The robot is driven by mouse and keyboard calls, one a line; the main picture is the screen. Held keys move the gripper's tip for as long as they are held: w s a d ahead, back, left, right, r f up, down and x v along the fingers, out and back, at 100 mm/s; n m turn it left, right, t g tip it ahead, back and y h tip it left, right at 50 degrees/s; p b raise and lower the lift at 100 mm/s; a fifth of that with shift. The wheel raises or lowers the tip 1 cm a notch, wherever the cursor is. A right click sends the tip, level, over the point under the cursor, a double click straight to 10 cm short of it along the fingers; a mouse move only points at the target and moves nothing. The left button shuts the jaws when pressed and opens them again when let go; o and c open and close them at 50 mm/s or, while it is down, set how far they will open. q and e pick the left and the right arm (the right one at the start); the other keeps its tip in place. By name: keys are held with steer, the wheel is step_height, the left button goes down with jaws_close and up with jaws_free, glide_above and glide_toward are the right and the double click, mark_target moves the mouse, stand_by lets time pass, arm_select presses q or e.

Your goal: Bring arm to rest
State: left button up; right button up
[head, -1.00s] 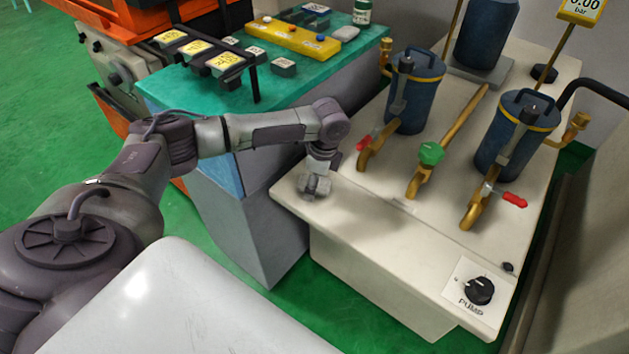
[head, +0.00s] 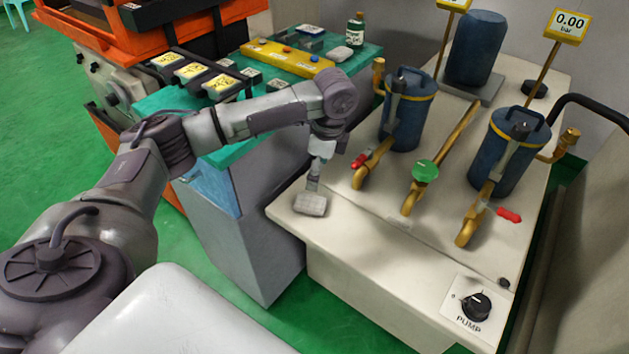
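My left arm comes in from the left, crosses in front of the teal-topped bench (head: 158,98), and bends down over the near left corner of the white pump bench (head: 350,228). My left gripper (head: 311,198) is at the arm's lower end, above or at the white top near its left edge. A pale grey blocky shape shows there. I cannot make out separate fingers, any gap between them, or whether it touches the surface. The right arm and gripper are not in view.
Blue canisters (head: 408,112) with brass pipes stand right of my arm. A red-handled valve (head: 361,160) and a green knob (head: 425,171) are nearby. The yellow box (head: 285,57) and dark holders (head: 178,62) are behind the arm. A pump dial (head: 476,306) is front right.

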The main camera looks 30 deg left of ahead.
arm_select(q)
steer(key=shift+r, duration=0.35)
